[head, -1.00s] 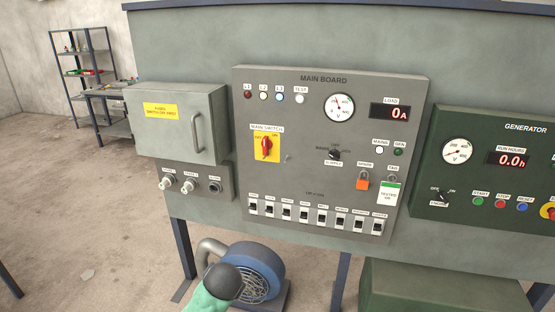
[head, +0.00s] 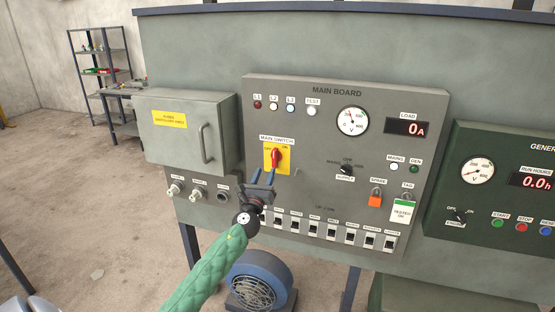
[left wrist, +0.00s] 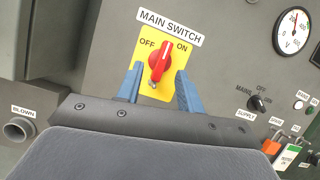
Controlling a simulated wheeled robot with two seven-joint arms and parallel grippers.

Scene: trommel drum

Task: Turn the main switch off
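The main switch (head: 276,158) is a red rotary handle on a yellow plate, on the grey main board (head: 350,92). In the left wrist view the main switch (left wrist: 160,61) has OFF at its upper left and ON at its upper right; its handle stands about upright on the board, between the two words. My left gripper (head: 263,176) is just below and in front of it. In the left wrist view my left gripper (left wrist: 159,78) is open, its blue fingers apart on either side of the handle's lower part. Contact cannot be seen. My right gripper is out of view.
A grey box (head: 187,132) with a bar handle sticks out left of the switch. A row of small breakers (head: 330,233) runs below. The supply knob (head: 346,170), an orange padlock (head: 375,199) and a tag (head: 402,211) are to the right.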

